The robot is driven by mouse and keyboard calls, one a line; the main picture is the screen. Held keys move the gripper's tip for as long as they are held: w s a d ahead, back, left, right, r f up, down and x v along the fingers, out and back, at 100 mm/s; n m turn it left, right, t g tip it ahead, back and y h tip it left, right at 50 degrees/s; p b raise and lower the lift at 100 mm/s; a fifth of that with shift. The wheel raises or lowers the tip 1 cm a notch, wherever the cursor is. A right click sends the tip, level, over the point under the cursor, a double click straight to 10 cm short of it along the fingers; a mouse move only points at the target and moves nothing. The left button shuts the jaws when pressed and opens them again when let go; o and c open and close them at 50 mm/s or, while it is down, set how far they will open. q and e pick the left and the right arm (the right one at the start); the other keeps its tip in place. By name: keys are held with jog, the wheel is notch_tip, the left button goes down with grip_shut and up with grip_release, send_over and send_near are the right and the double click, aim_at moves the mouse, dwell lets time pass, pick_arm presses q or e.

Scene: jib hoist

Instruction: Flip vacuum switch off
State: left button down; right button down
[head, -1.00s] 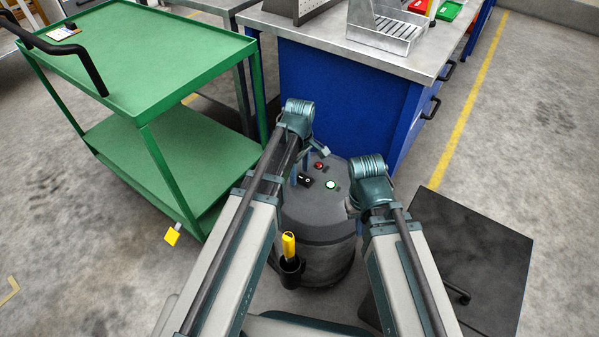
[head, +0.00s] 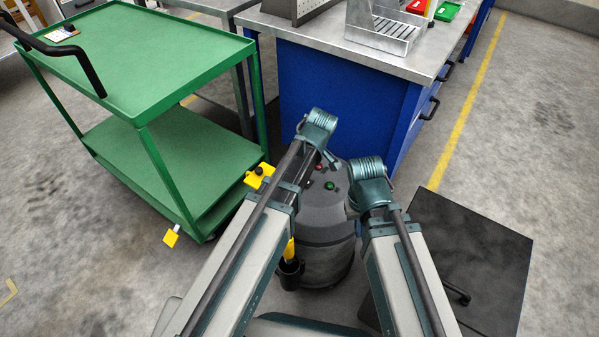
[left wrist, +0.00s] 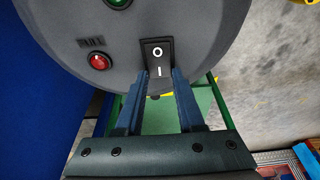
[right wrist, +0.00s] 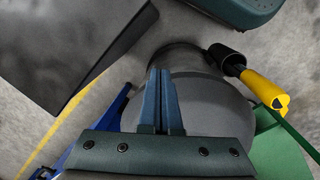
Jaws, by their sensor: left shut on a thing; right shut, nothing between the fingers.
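The vacuum (head: 325,225) is a dark grey drum on the floor between my arms. Its black rocker switch (left wrist: 157,52), marked O and I, is in the left wrist view; my left arm hides it in the head view. My left gripper (left wrist: 159,75) has its fingers on both sides of the switch's lower part and is shut on it. A red lamp (left wrist: 99,62) looks bright; a green lamp (head: 329,185) looks dark. My right gripper (right wrist: 161,72) is shut and empty above the vacuum's grey top (right wrist: 210,95), apart from the switch.
A green cart (head: 140,65) stands at the left, with yellow pieces (head: 170,238) near its casters. A blue workbench (head: 335,105) is behind the vacuum. A black panel (head: 470,265) is at the right. A yellow-handled item (right wrist: 265,88) sits in a black holder on the vacuum.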

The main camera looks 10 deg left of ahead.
pick_arm(q)
jog(key=c, duration=0.5)
grip_release()
jog(key=shift+r, duration=0.1)
jog(key=p+v, duration=1.3)
jog(key=shift+d+r, duration=0.1)
jog(key=shift+r, duration=0.2)
